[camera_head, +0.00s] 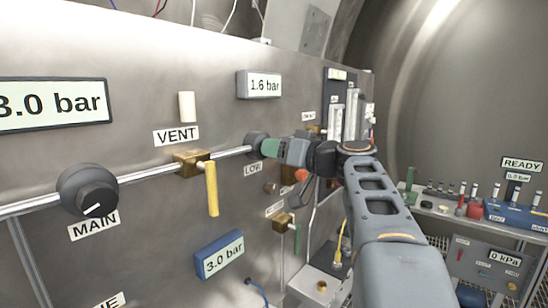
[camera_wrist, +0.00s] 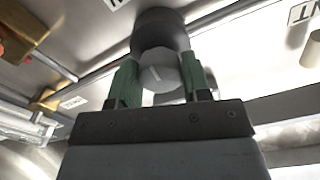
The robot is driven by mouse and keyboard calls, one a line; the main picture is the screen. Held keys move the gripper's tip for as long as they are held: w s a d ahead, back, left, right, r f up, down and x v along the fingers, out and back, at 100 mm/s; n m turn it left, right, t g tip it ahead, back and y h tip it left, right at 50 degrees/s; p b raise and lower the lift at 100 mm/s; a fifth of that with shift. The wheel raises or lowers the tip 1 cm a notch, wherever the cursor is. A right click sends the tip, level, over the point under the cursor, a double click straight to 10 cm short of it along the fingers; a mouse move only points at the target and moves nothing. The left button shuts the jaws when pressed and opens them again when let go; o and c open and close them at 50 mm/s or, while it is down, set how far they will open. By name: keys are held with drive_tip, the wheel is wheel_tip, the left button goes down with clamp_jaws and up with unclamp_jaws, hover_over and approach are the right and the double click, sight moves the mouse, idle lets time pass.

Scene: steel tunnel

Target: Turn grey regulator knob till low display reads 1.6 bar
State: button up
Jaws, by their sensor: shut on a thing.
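In the head view my gripper (camera_head: 269,147) reaches in from the right and is shut on the knob. Only the dark round regulator body (camera_head: 255,140) shows there, above the LOW label; the knob itself is hidden. The low display (camera_head: 259,85), above the regulator, reads 1.6 bar.
The black MAIN knob (camera_head: 90,194) is at the left. A yellow VENT lever (camera_head: 212,188) hangs left of my gripper. A blue display (camera_head: 219,255) below reads 3.0 bar. A bench (camera_head: 440,207) with small items stands at the right.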

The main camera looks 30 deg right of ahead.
drive_tip(key=o, duration=0.9)
drive_tip(key=shift+a, duration=0.1)
drive_tip(key=b+v, duration=0.3)
drive_tip(key=v, duration=1.1)
